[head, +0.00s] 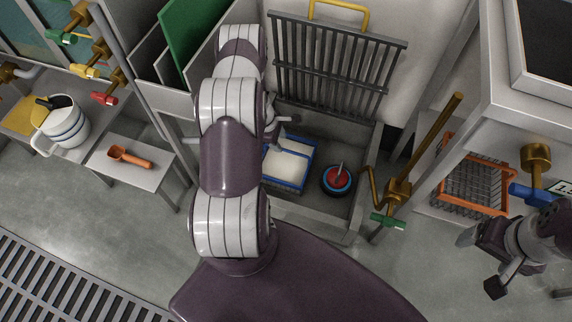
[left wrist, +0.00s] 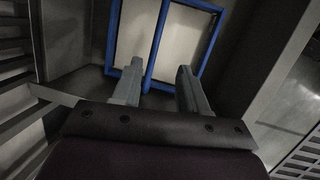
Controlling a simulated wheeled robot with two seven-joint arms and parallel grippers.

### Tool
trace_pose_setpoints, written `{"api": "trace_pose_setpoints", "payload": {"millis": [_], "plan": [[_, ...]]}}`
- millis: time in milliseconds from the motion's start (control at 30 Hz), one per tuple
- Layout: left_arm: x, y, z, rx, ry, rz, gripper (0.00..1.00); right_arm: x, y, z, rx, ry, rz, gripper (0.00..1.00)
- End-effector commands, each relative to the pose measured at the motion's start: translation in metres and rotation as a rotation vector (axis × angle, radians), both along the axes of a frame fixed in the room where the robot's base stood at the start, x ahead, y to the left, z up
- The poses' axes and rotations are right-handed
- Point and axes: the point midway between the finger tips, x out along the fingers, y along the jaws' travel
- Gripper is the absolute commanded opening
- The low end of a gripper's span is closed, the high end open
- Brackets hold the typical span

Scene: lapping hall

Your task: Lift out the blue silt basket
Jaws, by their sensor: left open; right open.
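The blue silt basket (head: 313,163) sits in the grey pit below the raised grate, with pale silt inside. In the left wrist view its blue rim and cross bar (left wrist: 160,45) lie just beyond my fingertips. My left gripper (left wrist: 157,82) is open and empty, pointing at the basket's near side; whether it touches the rim cannot be told. In the head view my left arm hides most of that gripper and the basket's left part. My right gripper (head: 481,262) is open and empty at the right, well away from the pit.
A slatted grate (head: 335,62) with a yellow handle stands tilted up behind the pit. A round red and blue object (head: 338,180) is beside the basket. A brass valve pipe (head: 398,192) rises at the pit's right edge. An orange crate (head: 473,208) stands under the right bench.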

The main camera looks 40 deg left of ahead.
Motion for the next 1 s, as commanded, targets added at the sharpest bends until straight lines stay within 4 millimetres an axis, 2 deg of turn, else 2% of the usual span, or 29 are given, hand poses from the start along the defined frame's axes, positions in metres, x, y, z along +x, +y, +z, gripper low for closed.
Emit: {"api": "trace_pose_setpoints", "payload": {"millis": [33,100,267,400,500,800,933,1000], "plan": [[0.003,-0.002,-0.018,0.0,0.0,-0.002,0.43,0.0,0.0,-0.013,0.0,0.0,0.0,0.85],[0.006,-0.005,-0.031,0.0,0.0,-0.003,0.43,0.0,0.0,-0.019,0.0,0.001,0.0,0.85],[0.011,-0.008,-0.047,0.001,-0.001,-0.006,0.43,0.0,0.0,-0.028,0.0,0.001,0.0,0.85],[0.022,-0.008,-0.076,0.002,-0.001,-0.007,0.43,0.0,0.0,-0.052,0.0,0.001,0.0,0.85],[0.026,-0.011,-0.089,0.001,0.0,-0.006,0.43,0.0,0.0,-0.06,0.0,0.001,0.0,0.85],[0.029,-0.012,-0.091,0.001,-0.001,-0.006,0.43,0.0,0.0,-0.06,0.0,0.001,0.0,0.85],[0.028,-0.012,-0.091,0.002,-0.001,-0.007,0.01,0.0,0.0,-0.06,0.0,0.001,0.0,0.85],[0.028,-0.012,-0.091,0.002,-0.001,-0.007,0.0,0.0,0.0,-0.06,0.0,0.001,0.0,0.85]]}}
